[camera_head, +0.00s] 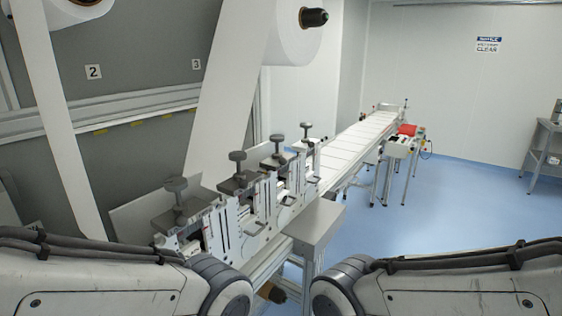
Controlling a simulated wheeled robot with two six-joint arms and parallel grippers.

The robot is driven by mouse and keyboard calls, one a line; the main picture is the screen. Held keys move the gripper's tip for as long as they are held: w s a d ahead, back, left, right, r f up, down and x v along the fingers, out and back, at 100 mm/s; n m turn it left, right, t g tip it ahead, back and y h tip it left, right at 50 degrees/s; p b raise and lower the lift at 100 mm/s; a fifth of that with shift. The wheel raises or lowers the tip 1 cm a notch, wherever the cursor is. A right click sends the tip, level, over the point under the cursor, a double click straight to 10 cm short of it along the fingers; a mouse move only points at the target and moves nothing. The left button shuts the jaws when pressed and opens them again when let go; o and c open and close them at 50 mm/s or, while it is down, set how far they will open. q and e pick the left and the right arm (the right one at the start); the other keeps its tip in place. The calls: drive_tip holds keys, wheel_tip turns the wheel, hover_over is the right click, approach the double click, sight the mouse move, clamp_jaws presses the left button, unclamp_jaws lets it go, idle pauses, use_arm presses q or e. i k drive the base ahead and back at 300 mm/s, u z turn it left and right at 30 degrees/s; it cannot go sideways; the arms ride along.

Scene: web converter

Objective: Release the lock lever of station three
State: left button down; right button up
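The converter shows a row of several die stations with dark knobs on top. The nearest station (190,215) is the largest in view, and the others recede towards the back right, the farthest (307,150) partly hidden by those in front. A "3" plate (196,64) and a "2" plate (93,72) are on the grey back panel. I cannot tell which station is station three, and no lock lever is clear at this size. My two arms show at the bottom left and bottom right. Neither gripper is in view.
White web (228,95) hangs from a large roll (295,35) behind the stations. A grey box (316,222) juts out at the right of the stations. A long conveyor (358,140) runs to the back beside a red item (407,129). Blue floor (470,210) is clear at the right.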

sight(282, 160)
drive_tip(key=z, duration=0.05)
drive_tip(key=i, duration=0.9)
drive_tip(key=z, duration=0.4)
